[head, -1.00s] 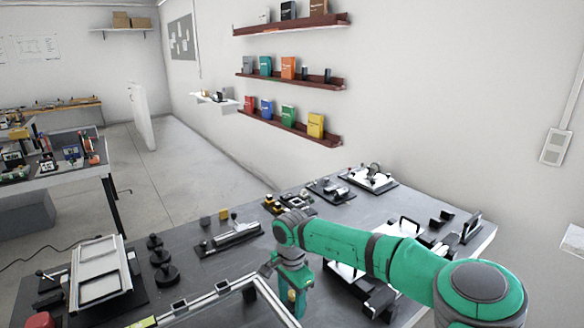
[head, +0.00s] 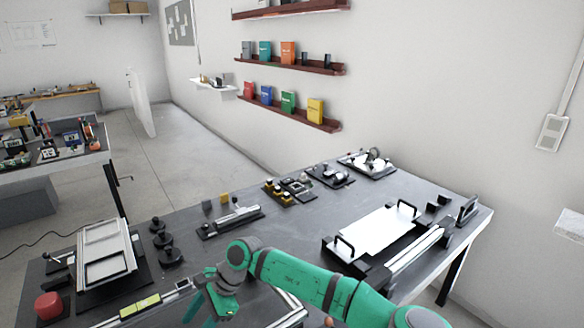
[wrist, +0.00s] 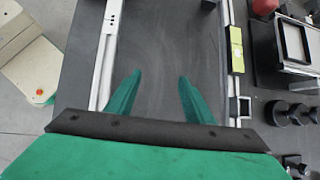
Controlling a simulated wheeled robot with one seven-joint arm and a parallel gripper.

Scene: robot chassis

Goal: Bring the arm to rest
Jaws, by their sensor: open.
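My green arm reaches in from the lower right of the head view and bends down at the elbow. My gripper (wrist: 153,92) is open in the wrist view, with its two green fingers apart and nothing between them. It hangs over a grey surface (wrist: 165,45) framed by metal rails. In the head view the gripper is low in the picture, partly cut off by the bottom edge.
The dark workbench (head: 165,240) carries a white plate with black handles (head: 378,232), a framed panel (head: 105,262), a red button (head: 48,305) and several black knobs (head: 165,243). Shelves with boxes (head: 290,68) hang on the wall behind.

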